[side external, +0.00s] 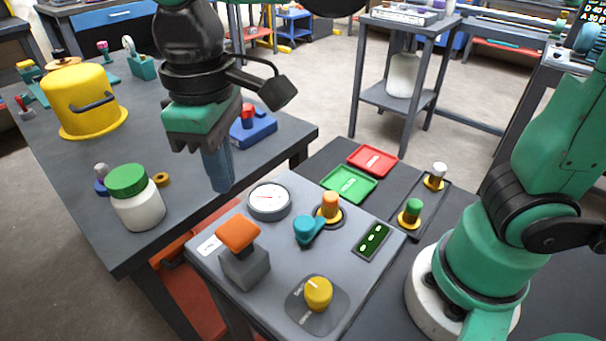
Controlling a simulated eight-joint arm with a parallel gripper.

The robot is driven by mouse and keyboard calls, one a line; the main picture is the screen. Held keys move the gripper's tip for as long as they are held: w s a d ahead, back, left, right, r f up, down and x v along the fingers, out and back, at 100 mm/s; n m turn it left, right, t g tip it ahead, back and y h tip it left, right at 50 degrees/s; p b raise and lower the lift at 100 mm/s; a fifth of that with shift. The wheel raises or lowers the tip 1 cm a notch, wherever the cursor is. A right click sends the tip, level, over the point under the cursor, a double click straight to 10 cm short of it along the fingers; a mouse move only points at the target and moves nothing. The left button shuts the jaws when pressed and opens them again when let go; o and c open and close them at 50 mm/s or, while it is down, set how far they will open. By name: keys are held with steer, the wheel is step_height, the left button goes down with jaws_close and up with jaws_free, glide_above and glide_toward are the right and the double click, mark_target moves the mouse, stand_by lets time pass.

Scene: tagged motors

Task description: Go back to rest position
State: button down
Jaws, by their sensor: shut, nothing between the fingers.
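My gripper (218,180) hangs from the top of the side external view and points down. Its fingers are shut with nothing between them. In the picture the fingertips lie just left of the dial gauge (270,201) on the grey control panel (262,268). They appear above the gap between the panel and the dark table; the exact height is unclear. The green hand covers part of the blue block (262,130) with a red knob behind it.
The panel carries an orange switch (238,234), a teal lever (306,229) and a yellow knob (318,292). A white jar with a green lid (136,196) and a yellow pot (84,98) stand on the dark table (60,190). Red (372,160) and green (349,185) trays lie behind the panel.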

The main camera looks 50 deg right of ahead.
steer(key=shift+r, duration=0.7)
steer(key=shift+d, duration=0.1)
steer(key=d+f+m+t, duration=0.3)
steer(key=d, duration=0.5)
steer(key=d+f+m+t, duration=0.3)
steer(key=d+t, duration=0.1)
steer(key=d, duration=0.4)
steer(key=shift+w+f, duration=0.3)
steer(key=shift+f, duration=0.1)
stand_by(0.4)
